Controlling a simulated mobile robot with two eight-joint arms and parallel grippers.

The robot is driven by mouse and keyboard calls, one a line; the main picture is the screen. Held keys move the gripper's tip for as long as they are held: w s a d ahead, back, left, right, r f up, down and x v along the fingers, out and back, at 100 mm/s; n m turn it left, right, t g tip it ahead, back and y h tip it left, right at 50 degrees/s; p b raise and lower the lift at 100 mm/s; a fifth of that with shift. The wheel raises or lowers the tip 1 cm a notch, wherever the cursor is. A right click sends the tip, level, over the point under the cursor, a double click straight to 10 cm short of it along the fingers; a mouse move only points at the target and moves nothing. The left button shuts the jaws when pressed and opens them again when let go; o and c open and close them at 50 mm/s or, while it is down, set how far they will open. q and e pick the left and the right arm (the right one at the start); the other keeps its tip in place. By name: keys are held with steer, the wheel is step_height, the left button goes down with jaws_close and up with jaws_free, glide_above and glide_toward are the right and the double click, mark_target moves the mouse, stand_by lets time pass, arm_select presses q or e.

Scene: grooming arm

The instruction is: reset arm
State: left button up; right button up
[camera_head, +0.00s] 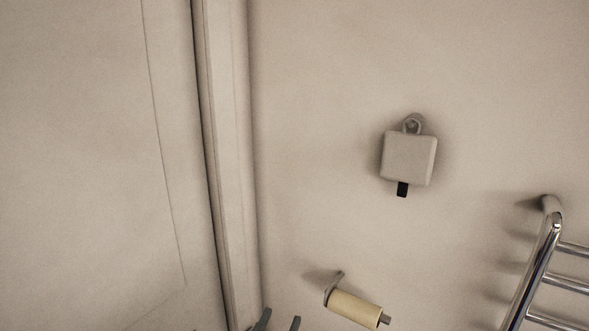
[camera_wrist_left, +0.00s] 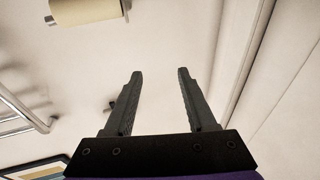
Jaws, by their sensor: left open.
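My left gripper (camera_head: 279,320) shows only as two dark fingertips at the bottom edge of the head view. In the left wrist view my left gripper (camera_wrist_left: 158,75) has its two dark fingers spread apart, with nothing between them but pale wall behind. The right gripper is in neither view.
A toilet roll (camera_head: 354,309) on a wall holder is right of the fingertips; it also shows in the left wrist view (camera_wrist_left: 85,12). A chrome towel rack (camera_head: 540,262) is at the lower right. A grey square item (camera_head: 409,158) hangs on a hook. A door frame (camera_head: 229,150) stands left.

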arm_select(q)
steer(key=s+a+f+n+g+y, duration=0.1)
steer(key=s+a+f+g+y, duration=0.1)
steer(key=a+f+g, duration=0.4)
steer(key=s+a+f+n+g+y, duration=0.1)
steer(key=s+a+f+y, duration=0.25)
steer(key=f, duration=0.55)
steer(key=s+a+f+n+g, duration=0.1)
steer(key=s+a+f+g, duration=0.4)
steer(key=s, duration=0.5)
step_height(320, 180, down, 3)
steer(key=shift+r+n+g+y, duration=0.1)
steer(key=shift+n+g+y, duration=0.35)
steer(key=shift+g, duration=0.15)
steer(key=shift+a, duration=0.1)
steer(key=shift+c, duration=0.5)
steer(key=shift+a, duration=0.1)
